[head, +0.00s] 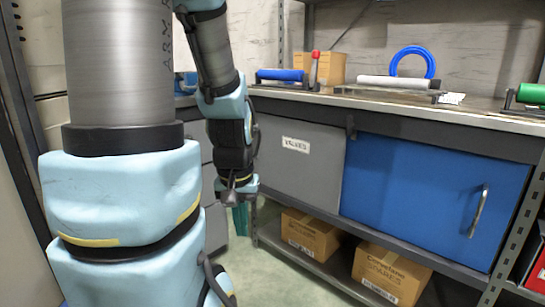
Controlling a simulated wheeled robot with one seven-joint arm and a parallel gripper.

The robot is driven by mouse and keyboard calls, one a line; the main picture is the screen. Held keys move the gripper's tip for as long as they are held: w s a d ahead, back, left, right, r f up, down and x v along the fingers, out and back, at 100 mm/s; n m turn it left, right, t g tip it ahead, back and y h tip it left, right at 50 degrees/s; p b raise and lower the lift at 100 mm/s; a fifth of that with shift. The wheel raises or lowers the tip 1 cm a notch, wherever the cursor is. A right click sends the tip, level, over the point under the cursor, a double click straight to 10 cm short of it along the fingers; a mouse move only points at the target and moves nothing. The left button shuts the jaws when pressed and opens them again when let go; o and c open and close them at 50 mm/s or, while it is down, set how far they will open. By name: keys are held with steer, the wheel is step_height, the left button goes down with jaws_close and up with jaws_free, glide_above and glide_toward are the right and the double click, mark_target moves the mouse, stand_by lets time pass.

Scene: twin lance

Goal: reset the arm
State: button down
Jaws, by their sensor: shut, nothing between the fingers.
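My arm, pale blue and grey, reaches down in the left half of the head view. My gripper (241,218) hangs at its end, pointing down, its green fingers shut and empty. It is in front of the left end of the workbench, below the level of the worktop. The fingers are small in the picture and partly blend with the darker parts behind them.
A workbench (312,98) with a grey panel (300,168) and a blue door (408,190) stands at right. On it are a blue roll (280,75), a white roll (393,82), a blue ring (413,50) and a green roll (531,94). Cardboard boxes (310,234) lie on the lower shelf.

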step_height(320, 180, up, 29)
steer(key=p, duration=2.7)
